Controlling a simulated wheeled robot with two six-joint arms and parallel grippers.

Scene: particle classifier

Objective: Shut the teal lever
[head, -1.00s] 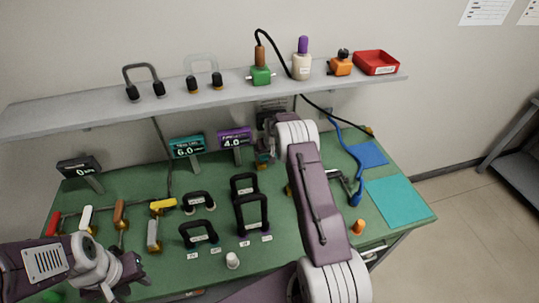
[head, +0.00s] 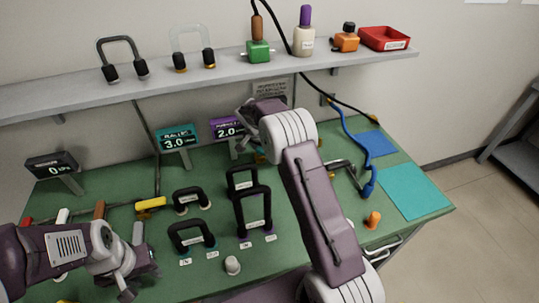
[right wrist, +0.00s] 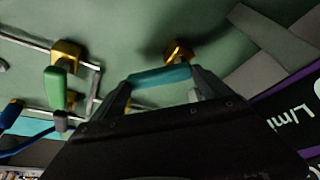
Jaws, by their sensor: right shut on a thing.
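The teal lever (right wrist: 160,76) lies between the two fingers of my right gripper (right wrist: 162,84) in the right wrist view. The gripper is shut on it. A brass valve body (right wrist: 178,50) sits just beyond the lever. In the head view my right arm covers the lever and most of that gripper. My left gripper (head: 140,284) is at the lower left of the head view, its fingers apart and empty, away from the lever.
A green lever (right wrist: 55,88) on another brass valve is left of the teal one. A teal display (head: 176,138) reads 3.0 and a purple display (head: 228,129) reads 2.0. Several black handles, including a tall one (head: 253,210), stand mid-bench. A shelf (head: 210,83) hangs above.

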